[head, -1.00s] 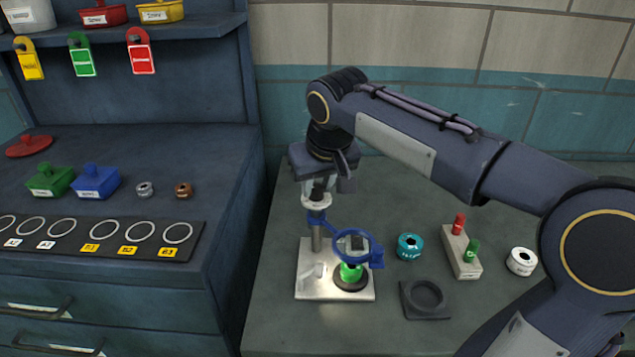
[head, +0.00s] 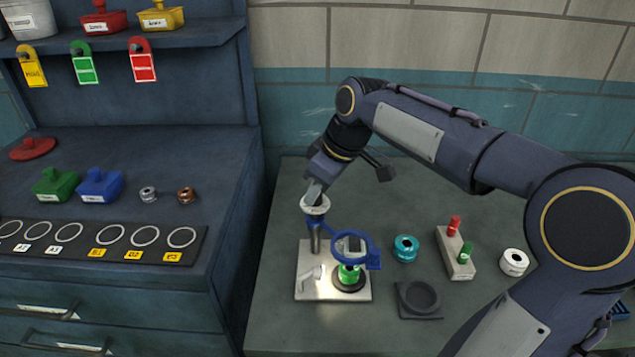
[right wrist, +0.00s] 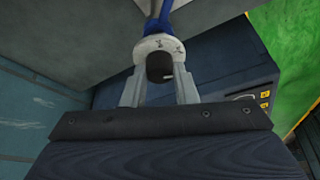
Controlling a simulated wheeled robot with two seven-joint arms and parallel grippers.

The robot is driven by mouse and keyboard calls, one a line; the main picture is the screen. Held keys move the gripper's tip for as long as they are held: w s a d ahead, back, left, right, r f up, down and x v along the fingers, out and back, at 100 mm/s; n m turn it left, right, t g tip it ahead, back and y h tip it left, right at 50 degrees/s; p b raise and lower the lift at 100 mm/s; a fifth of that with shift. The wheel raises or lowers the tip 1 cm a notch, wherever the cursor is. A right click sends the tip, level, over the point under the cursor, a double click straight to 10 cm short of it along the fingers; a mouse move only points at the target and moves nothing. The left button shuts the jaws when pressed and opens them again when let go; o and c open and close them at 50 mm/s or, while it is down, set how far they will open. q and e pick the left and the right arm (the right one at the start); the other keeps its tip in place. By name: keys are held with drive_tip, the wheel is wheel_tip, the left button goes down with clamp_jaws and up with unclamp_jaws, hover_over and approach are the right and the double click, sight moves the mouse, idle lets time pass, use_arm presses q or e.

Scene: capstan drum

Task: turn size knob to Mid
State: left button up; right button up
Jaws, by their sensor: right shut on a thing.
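The size knob is a black knob (right wrist: 160,68) on a white dial (right wrist: 158,46), seen in the right wrist view. In the head view the white dial (head: 315,204) tops a post on a metal base plate (head: 316,291). My right gripper (head: 314,192) comes down at a tilt onto the dial. Its two fingers, also in the right wrist view (right wrist: 159,88), are shut on the black knob from both sides. The dial's markings are too small to read. My left gripper is in neither view.
A blue ring arm (head: 374,252) reaches over a green piece (head: 348,274) on the plate. A teal drum (head: 405,249), a block with red and green pegs (head: 457,262), a white drum (head: 514,262) and a dark square holder (head: 418,299) stand to the right. A cabinet (head: 130,270) borders the left.

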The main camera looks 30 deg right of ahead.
drive_tip(key=shift+d+n+g+y+p, duration=0.1)
drive_tip(key=shift+n+g+y+p, duration=0.45)
drive_tip(key=shift+n, duration=1.35)
drive_tip(key=o, duration=1)
drive_tip(key=v, duration=0.7)
drive_tip(key=shift+r+p, duration=0.35)
drive_tip(key=shift+p, duration=0.05)
drive_tip(key=shift+s, duration=0.1)
